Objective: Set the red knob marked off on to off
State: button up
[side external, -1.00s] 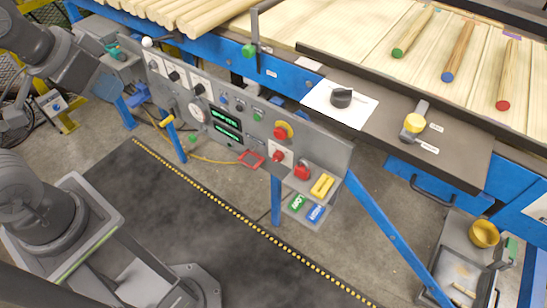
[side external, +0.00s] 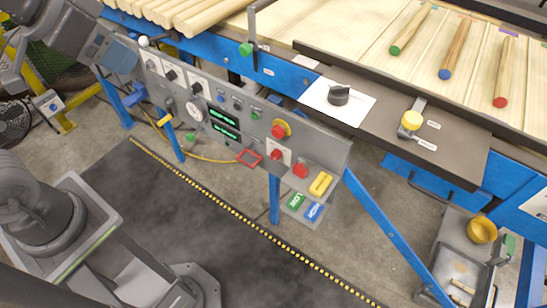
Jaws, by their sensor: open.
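The red knob (side external: 276,155) sits on a white plate low on the right part of the grey control panel (side external: 335,150). It is small here, and I cannot read its marks or tell which way it points. My arm reaches in at the upper left, and its wrist is near the panel's left end, well away from the red knob. My gripper's fingers cannot be made out; they seem hidden behind the wrist. Nothing of mine touches the knob.
A red push button on a yellow ring (side external: 279,130) is just above the knob. A red padlock (side external: 300,171) and a yellow block (side external: 320,184) are to its right. A red frame (side external: 249,157) lies to its left. Space in front of the panel, over the dark mat (side external: 200,215), is clear.

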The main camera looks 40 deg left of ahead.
aim_at(272, 159)
jog(key=shift+o, duration=0.5)
jog(key=w+d+m+t+h, duration=0.2)
jog(key=w+d+m+t, duration=0.2)
jog(key=w, duration=0.5)
jog(key=shift+d+m, duration=0.4)
jog(key=shift+d, duration=0.2)
jog(key=w+d+m+t+y, duration=0.3)
jog(key=w+m+t, duration=0.2)
jog(key=w+t, duration=0.2)
notch_tip(272, 159, down, 52)
jog(key=w, duration=1.4)
jog(key=shift+a+r, duration=0.1)
jog(key=shift+a, duration=0.2)
jog(key=shift+c, duration=0.4)
jog(key=c, duration=0.8)
jog(key=shift+c, duration=0.2)
